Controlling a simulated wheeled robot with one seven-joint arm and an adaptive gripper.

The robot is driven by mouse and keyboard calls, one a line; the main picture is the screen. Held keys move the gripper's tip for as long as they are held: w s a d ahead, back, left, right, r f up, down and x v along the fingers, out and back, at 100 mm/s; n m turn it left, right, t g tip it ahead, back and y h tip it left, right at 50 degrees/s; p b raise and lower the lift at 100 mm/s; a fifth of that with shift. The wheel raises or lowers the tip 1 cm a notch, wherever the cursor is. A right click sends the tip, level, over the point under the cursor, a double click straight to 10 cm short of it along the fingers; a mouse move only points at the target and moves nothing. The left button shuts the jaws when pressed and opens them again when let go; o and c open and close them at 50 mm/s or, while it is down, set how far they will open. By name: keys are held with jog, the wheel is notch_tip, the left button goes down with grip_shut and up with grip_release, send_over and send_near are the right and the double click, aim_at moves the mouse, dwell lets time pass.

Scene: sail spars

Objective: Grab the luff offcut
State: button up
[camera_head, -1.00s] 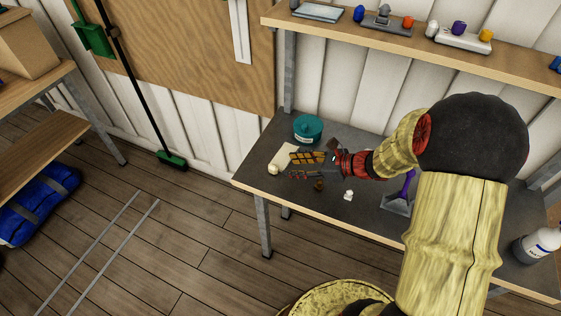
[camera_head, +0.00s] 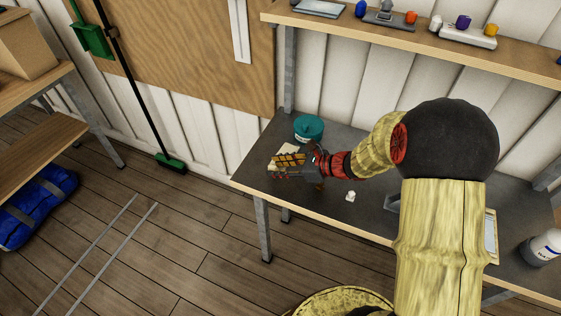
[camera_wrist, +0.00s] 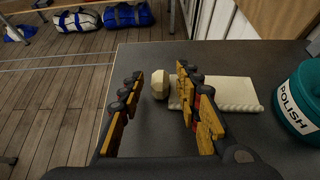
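A flat cream piece with a twisted rope edge, which looks like the luff offcut (camera_wrist: 240,92), lies on the dark table in the wrist view. My right finger overlaps its left part. In the head view only a bit of it (camera_head: 291,148) shows behind my gripper (camera_head: 273,167). In the wrist view my gripper (camera_wrist: 159,75) is open, with a pale faceted knob (camera_wrist: 160,84) seen between and beyond its fingers. I cannot tell whether the knob is joined to the cream piece. Nothing is held.
A teal polish tub (camera_wrist: 299,100) stands right of the cream piece; it also shows in the head view (camera_head: 309,130). A small white scrap (camera_head: 350,196) lies on the table (camera_head: 330,212). A bottle (camera_head: 543,246) stands at the right. A shelf (camera_head: 420,44) with small items is above.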

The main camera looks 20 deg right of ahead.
grip_shut()
dwell(0.5)
